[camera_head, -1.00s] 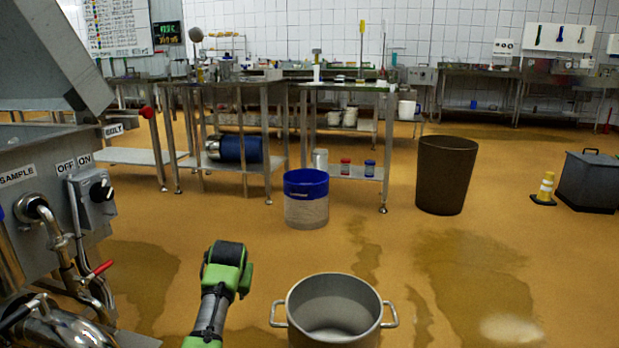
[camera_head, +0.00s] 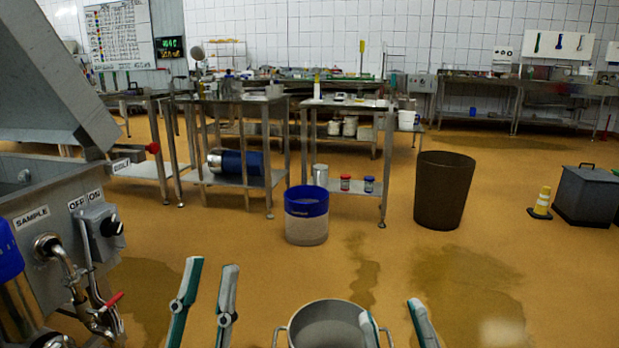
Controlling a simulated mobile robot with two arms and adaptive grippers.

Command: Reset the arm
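My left gripper (camera_head: 211,266) is at the lower left, with its two green and grey fingers pointing up and spread apart, nothing between them. My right gripper (camera_head: 390,309) is at the lower right, its two fingers also spread apart with nothing seen between them. Its left finger overlaps the right side of a steel pot (camera_head: 322,335) in the picture; I cannot tell whether they touch. The rest of both arms is cut off by the bottom edge.
The steel pot stands low in the middle. A blue-rimmed bucket (camera_head: 306,228) and a brown bin (camera_head: 442,190) stand on the floor ahead. A steel machine (camera_head: 60,225) with valves fills the left side. Steel tables (camera_head: 236,178) stand beyond.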

